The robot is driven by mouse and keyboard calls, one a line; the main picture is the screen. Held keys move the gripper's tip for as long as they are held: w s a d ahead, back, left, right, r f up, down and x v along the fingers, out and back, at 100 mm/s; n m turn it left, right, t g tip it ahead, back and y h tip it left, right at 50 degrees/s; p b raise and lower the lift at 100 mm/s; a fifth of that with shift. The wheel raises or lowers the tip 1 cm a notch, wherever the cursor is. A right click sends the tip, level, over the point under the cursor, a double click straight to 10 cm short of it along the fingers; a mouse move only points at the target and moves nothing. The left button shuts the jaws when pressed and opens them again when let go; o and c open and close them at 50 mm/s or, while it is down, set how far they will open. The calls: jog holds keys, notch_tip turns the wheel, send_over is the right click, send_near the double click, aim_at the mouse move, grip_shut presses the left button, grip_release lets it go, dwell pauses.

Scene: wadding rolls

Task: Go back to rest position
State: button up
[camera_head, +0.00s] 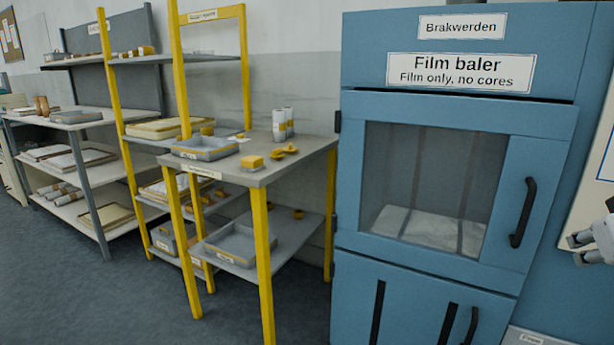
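My gripper (575,250) shows at the right edge of the view, partly cut off by the frame. Its two dark fingertips stand apart with a gap between them, and nothing shows in the gap. It is to the right of the film baler's door, in front of a blue and pale surface. The rest of my arm is outside the frame.
A blue film baler (460,110) with a closed window door stands right of centre. Its dark door handle (523,212) is near my gripper. A yellow-legged workbench (300,155) with trays stands left of it. Grey shelving (80,119) is farther left. The floor (90,285) at lower left is clear.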

jog(key=s+a+f+n+g+y+p, duration=0.1)
jog(key=s+a+f+g+y, duration=0.25)
jog(key=s+a, duration=0.75)
jog(key=s+a+f+n+g+y, duration=0.1)
jog(key=s+a+f+g+y, duration=0.3)
jog(key=s+a, duration=0.7)
notch_tip(320, 180, up, 28)
jog(key=w+a+t+h+p, duration=0.1)
jog(key=w+a+t+p, duration=0.1)
jog(key=p, duration=2.4)
jog(key=shift+w+r+t, duration=0.2)
jog(key=shift+w+t, duration=0.25)
jog(key=shift+t, duration=0.2)
jog(key=shift+d, duration=0.1)
